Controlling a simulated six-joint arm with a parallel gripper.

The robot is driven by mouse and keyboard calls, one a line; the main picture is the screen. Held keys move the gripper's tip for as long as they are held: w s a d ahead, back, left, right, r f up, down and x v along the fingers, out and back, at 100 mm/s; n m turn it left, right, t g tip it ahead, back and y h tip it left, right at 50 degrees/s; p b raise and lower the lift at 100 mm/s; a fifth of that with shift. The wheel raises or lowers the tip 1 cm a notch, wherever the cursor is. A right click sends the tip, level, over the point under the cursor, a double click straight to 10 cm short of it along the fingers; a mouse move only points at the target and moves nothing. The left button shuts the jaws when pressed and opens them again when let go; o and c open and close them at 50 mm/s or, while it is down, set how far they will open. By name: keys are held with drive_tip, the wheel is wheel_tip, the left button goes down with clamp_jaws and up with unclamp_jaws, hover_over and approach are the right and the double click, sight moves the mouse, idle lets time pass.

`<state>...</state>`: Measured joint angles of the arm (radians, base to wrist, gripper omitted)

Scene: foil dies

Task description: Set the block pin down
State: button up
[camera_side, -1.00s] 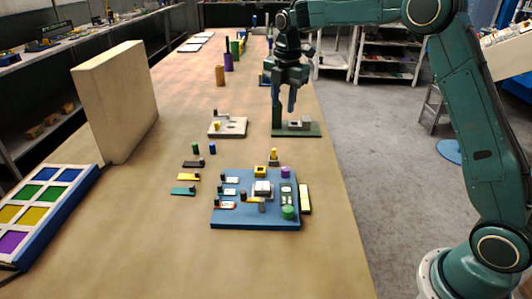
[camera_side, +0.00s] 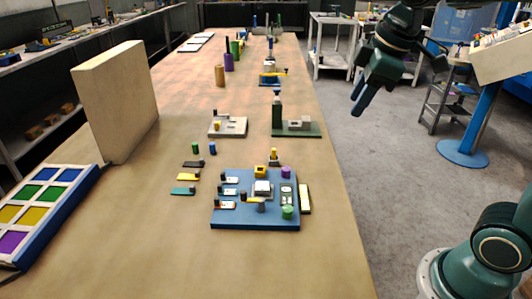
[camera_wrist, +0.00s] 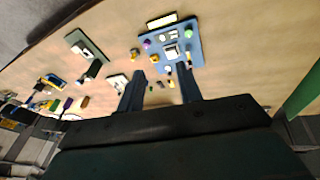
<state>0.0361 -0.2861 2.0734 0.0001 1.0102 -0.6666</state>
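My gripper (camera_side: 366,95) hangs in the air to the right of the table's right edge, tilted. In the wrist view my gripper (camera_wrist: 160,92) has its two dark fingers well apart, with nothing held between them. I cannot tell which small part is the block pin. A pale block (camera_side: 235,128) on the table carries a small upright yellowish piece (camera_side: 217,127) at its left. A green stand (camera_side: 298,130) with an upright post and a grey insert stands to its right. A blue die board (camera_side: 228,222) with several small parts lies nearer; it also shows in the wrist view (camera_wrist: 199,60).
A tall beige panel (camera_side: 115,100) stands at the left, behind a tray of coloured squares (camera_side: 55,230). Small dark, yellow and teal pieces (camera_side: 183,191) lie left of the board. Coloured cylinders (camera_side: 229,62) stand farther back. The near table is bare.

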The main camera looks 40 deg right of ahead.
drive_tip(key=s+f+m, duration=0.2)
drive_tip(key=s+m, duration=0.1)
drive_tip(key=s, duration=0.3)
drive_tip(key=s+a+f+m+t, duration=0.1)
drive_tip(key=s+f+m, duration=0.1)
drive_tip(key=s+m, duration=0.2)
drive_tip(key=shift+s+f+t, duration=0.3)
drive_tip(key=shift+s+f, duration=0.1)
drive_tip(key=shift+s, duration=0.9)
